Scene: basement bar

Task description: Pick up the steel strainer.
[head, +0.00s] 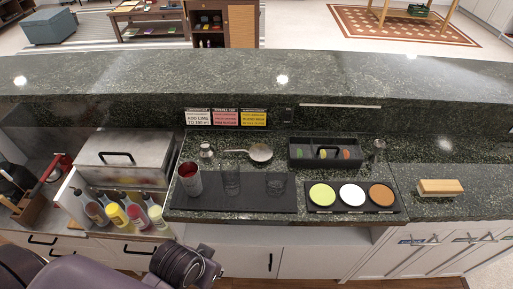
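The steel strainer (261,153) lies on the dark green stone counter, behind the black bar mat and left of the black garnish caddy. It looks like a shallow round bowl, with its thin handle pointing left. Nothing covers it. Part of my arm shows at the lower left, in front of the counter and well away from the strainer. No fingertips of either gripper can be seen.
A small metal jigger (206,150) stands left of the strainer. The garnish caddy (296,156) and rimming tray (351,208) are to the right. A raised ledge (300,85) runs behind.

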